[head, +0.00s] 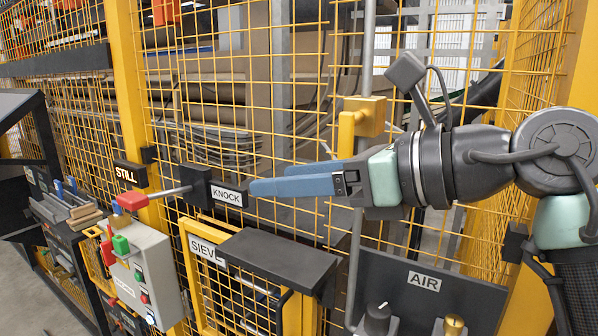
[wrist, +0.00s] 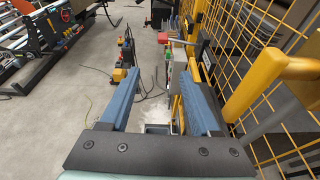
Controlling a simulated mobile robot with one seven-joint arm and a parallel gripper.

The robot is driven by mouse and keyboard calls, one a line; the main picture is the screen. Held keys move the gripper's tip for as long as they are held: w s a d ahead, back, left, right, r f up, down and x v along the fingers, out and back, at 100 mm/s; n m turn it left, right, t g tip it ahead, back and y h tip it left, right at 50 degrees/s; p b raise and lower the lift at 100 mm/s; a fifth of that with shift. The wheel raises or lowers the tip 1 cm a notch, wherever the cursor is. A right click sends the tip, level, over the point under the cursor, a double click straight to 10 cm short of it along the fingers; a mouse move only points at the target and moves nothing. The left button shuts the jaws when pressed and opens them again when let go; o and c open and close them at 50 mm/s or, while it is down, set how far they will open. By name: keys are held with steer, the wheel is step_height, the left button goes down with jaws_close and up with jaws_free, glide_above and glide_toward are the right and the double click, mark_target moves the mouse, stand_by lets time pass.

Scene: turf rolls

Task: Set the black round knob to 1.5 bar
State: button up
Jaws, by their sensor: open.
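The black round knob (head: 377,316) sits on the dark AIR panel (head: 460,298) at the bottom of the head view. A light mark shows near its top; its lower part is cut off by the frame edge, and no pressure scale can be read. My gripper (head: 262,184) is open and empty, its blue fingers pointing left near the KNOCK sign. It is above and to the left of the knob, well apart from it. In the wrist view my gripper (wrist: 161,62) shows its two fingers spread with nothing between them; I cannot make out the knob there.
A yellow wire fence (head: 290,120) stands behind my arm. A brass-coloured fitting (head: 454,326) is right of the knob. A black box (head: 278,262) above the SIEVE gate, a grey button box (head: 145,275) and a red-ended lever (head: 132,201) are left.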

steer(key=shift+s+a+r+y, duration=0.3)
steer(key=shift+r, duration=0.2)
